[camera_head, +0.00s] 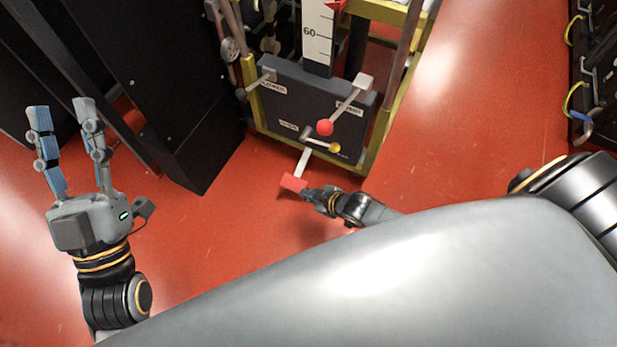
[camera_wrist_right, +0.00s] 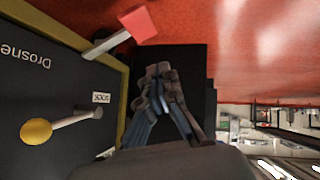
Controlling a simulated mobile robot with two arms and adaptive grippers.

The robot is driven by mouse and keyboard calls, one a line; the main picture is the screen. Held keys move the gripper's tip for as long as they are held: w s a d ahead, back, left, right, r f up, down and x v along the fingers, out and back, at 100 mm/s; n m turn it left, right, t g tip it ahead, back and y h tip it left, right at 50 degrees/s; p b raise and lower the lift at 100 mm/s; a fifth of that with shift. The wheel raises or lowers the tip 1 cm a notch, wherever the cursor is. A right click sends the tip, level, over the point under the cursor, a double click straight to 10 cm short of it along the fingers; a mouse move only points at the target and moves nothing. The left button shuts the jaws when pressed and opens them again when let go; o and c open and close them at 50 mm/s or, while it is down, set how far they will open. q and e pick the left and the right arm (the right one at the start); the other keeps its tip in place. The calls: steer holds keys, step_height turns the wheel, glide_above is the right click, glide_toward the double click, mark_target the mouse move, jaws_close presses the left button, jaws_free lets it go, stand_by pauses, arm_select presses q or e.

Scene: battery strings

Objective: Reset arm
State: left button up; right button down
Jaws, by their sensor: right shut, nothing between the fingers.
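My left gripper (camera_head: 62,106) is at the left of the head view, raised over the floor with its two fingers spread and nothing between them. My right gripper (camera_head: 306,192) is low in front of the yellow-framed machine, beside a red pedal-like block (camera_head: 293,183) on a white lever. In the right wrist view my right gripper (camera_wrist_right: 160,72) is shut and empty, its fingertips together. The red block (camera_wrist_right: 139,23) lies beyond the fingertips there, with a visible gap. My large grey arm link hides the lower part of the head view.
The machine's dark panel (camera_head: 285,97) carries a red-knobbed lever (camera_head: 325,127) and a yellow-knobbed lever (camera_head: 334,147). A scale (camera_head: 317,48) stands above it. Black cabinets (camera_head: 165,90) stand at left, a black rack (camera_head: 597,70) at right. Red floor (camera_head: 470,120) is open between.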

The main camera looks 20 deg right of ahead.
arm_select(q)
steer(key=shift+w+f, duration=0.25)
arm_select(e)
steer(key=shift+s, duration=0.1)
arm_select(q)
steer(key=shift+w+d, duration=0.1)
arm_select(e)
steer(key=shift+r, duration=0.15)
